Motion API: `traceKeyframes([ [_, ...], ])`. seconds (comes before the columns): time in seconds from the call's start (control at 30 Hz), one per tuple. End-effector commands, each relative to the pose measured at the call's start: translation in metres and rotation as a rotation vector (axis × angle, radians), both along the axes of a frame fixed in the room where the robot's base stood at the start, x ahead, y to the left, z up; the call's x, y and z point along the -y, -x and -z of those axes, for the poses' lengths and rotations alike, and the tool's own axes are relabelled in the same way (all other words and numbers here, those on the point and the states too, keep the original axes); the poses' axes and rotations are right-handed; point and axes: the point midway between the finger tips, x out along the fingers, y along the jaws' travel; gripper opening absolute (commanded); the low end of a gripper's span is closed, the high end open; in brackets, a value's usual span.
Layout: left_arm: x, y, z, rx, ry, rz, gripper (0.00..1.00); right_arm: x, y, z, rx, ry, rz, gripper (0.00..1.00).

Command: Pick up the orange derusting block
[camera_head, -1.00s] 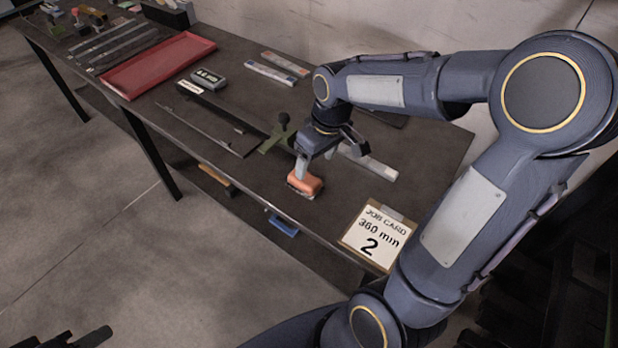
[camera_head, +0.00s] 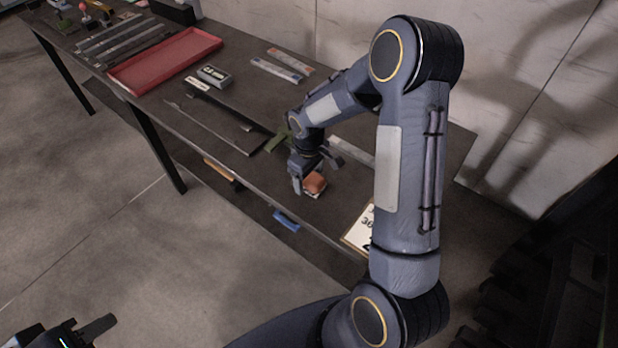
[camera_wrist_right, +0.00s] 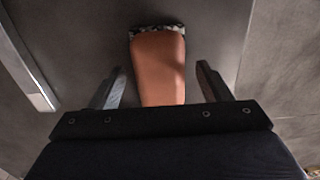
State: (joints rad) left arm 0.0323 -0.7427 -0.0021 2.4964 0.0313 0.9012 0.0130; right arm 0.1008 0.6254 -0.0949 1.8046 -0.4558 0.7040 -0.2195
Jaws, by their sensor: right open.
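The orange derusting block (camera_head: 315,183) lies on the dark table near its front edge. My right gripper (camera_head: 316,178) is open above it, pointing down. In the right wrist view the block (camera_wrist_right: 158,68) lies between the two open fingers of the right gripper (camera_wrist_right: 160,85), with a gap on each side. Its far end shows a mottled dark-and-pale edge. Whether the fingertips reach down to the block's height is unclear. My left gripper (camera_head: 75,335) is at the lower left corner, away from the table, and its fingers look spread.
A job card (camera_head: 359,232) lies right of the block, partly hidden by my right arm. A green tool (camera_head: 279,139), a flat metal bar (camera_head: 212,128), a grey box (camera_head: 213,75) and a red tray (camera_head: 167,62) lie farther left. A pale strip (camera_head: 352,153) lies behind the gripper.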

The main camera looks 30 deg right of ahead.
Motion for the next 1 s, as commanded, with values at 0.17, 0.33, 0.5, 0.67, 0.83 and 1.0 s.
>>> traceKeyframes([
  [0.17, 0.0000, 0.0000, -0.0001, 0.000, 0.000, 0.000, 0.36, 0.0001, 0.0000, 0.0023, 0.001, 0.000, 0.000, 0.71],
  [0.33, 0.0000, 0.0000, 0.0000, 0.000, 0.000, 0.000, 0.36, 0.0001, 0.0000, 0.0020, 0.001, 0.000, 0.000, 0.58],
  [0.5, 0.0000, 0.0000, 0.0000, 0.000, 0.000, 0.000, 0.36, 0.0001, -0.0001, 0.0018, 0.001, 0.001, 0.000, 0.36],
  [0.67, -0.0001, 0.0000, -0.0001, 0.000, 0.000, 0.000, 0.36, 0.0001, -0.0004, 0.0015, 0.001, 0.001, 0.000, 0.20],
  [0.83, 0.0000, 0.0000, -0.0001, 0.000, 0.000, 0.000, 0.36, 0.0001, -0.0004, 0.0013, 0.002, 0.000, 0.000, 0.20],
  [1.0, 0.0000, 0.0000, 0.0005, 0.000, 0.000, 0.000, 0.36, 0.0002, -0.0012, -0.0052, 0.004, 0.000, 0.000, 0.20],
])
